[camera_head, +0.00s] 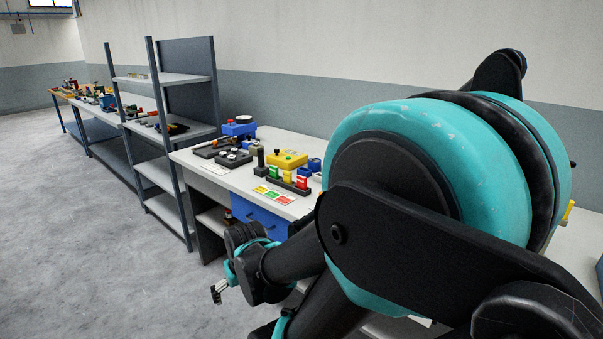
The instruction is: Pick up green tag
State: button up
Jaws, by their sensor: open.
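A small upright green tag (274,172) appears to stand in a dark holder near the front of the white workbench, beside red and yellow pieces. In front of it a flat card lies on the bench with yellow, green and red patches; its green patch (273,196) is in the middle. I cannot tell surely which green piece is the tag. My gripper (218,291) is small in view at the lower left. It is open, with nothing seen between its fingers, out over the floor in front of the bench and apart from the tags.
My arm covers the right half of the view and hides the right part of the bench (236,177). A yellow box (287,159) and a blue box (239,129) stand behind the tags. A shelf rack (168,79) is to the left. The floor at left is clear.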

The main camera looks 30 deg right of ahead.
aim_at(273, 170)
jog(key=z, duration=0.75)
